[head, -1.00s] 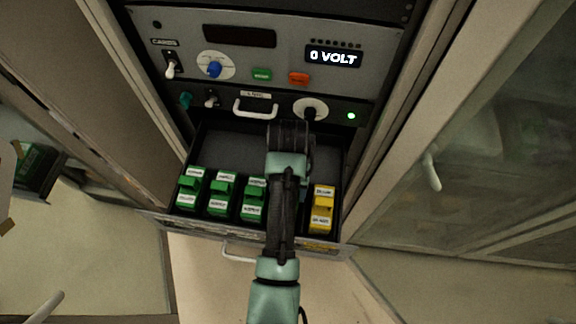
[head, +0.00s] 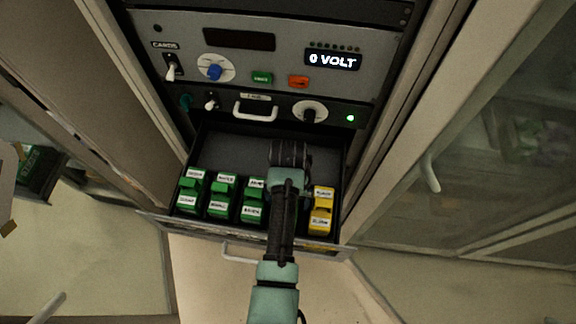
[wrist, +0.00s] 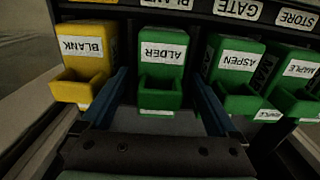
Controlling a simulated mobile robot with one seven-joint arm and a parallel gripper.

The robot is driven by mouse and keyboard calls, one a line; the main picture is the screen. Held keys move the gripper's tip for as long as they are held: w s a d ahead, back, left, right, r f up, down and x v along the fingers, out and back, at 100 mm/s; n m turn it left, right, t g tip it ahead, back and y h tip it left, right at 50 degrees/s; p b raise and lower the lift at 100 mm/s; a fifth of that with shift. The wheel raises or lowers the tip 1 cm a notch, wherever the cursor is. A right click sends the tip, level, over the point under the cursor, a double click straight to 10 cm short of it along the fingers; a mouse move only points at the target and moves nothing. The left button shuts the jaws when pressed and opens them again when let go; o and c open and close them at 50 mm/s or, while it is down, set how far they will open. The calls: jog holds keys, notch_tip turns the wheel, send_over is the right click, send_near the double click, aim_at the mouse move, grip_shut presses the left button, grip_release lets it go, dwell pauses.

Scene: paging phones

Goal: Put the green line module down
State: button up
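A green line module labelled ALDER (wrist: 162,62) stands upright in the wrist view, between the two blue fingers of my gripper (wrist: 161,82). The fingers are spread, with a visible gap on each side of the module. It seems to sit in the drawer's row, though its base is hidden. In the head view my gripper (head: 289,158) is over the drawer (head: 240,150), and my arm hides the module and the fingertips.
In the wrist view, a yellow BLANK module (wrist: 84,55) is close on the left and a green ASPEN module (wrist: 234,70) close on the right. The drawer's back part is bare. A panel with a 0 VOLT display (head: 333,59) and a handle (head: 255,111) rises behind.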

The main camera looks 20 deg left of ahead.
jog(key=shift+r, duration=0.1)
notch_tip(320, 180, up, 11)
jog(key=shift+r+b, duration=0.15)
jog(key=shift+b, duration=0.15)
jog(key=shift+r+p, duration=0.4)
jog(key=shift+r, duration=0.05)
dwell(0.7)
